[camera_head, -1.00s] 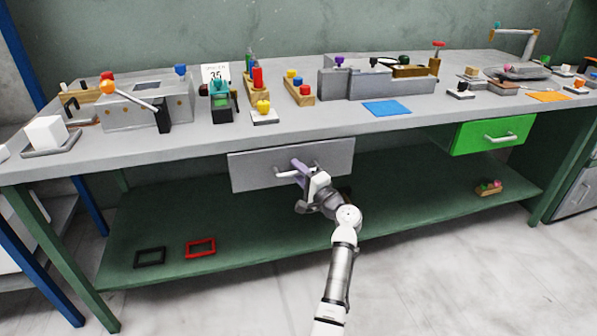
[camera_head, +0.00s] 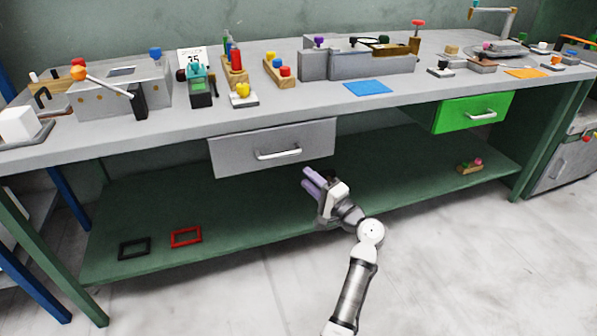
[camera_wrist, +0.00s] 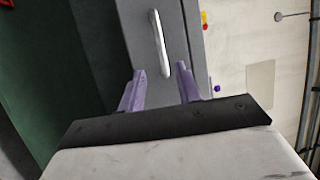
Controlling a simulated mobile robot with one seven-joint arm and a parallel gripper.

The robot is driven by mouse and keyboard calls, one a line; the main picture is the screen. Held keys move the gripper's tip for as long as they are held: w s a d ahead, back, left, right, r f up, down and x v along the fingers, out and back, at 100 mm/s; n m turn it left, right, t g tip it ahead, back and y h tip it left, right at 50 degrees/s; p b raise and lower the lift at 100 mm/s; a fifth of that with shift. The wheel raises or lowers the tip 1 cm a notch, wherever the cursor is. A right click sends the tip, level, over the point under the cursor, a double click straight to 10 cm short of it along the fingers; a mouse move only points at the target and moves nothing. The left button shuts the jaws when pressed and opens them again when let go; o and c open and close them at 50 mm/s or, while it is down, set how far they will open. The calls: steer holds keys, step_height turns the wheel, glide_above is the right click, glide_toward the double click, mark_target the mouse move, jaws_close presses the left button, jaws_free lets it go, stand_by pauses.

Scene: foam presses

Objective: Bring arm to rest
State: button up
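My gripper (camera_head: 312,181) is in front of the bench, below and to the right of the grey drawer's handle, apart from it. Its two purple fingers also show in the wrist view (camera_wrist: 160,88), spread with a gap between them and nothing held. The grey drawer (camera_head: 232,155) under the bench top has a pale bar handle (camera_head: 279,154). In the wrist view the drawer front (camera_wrist: 183,45) and its handle (camera_wrist: 159,44) lie ahead of the fingers. Whether the drawer is fully shut is hard to tell.
The grey bench top (camera_head: 300,109) carries several tools and blocks and a blue mat (camera_head: 368,88). A green drawer (camera_head: 455,114) is at the right. The lower green shelf (camera_head: 250,213) holds a black frame (camera_head: 134,248) and a red frame (camera_head: 186,237). The floor in front is clear.

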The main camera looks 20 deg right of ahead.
steer(key=shift+s+d+f, duration=0.1)
steer(key=shift+s+d, duration=0.15)
steer(key=shift+s, duration=0.3)
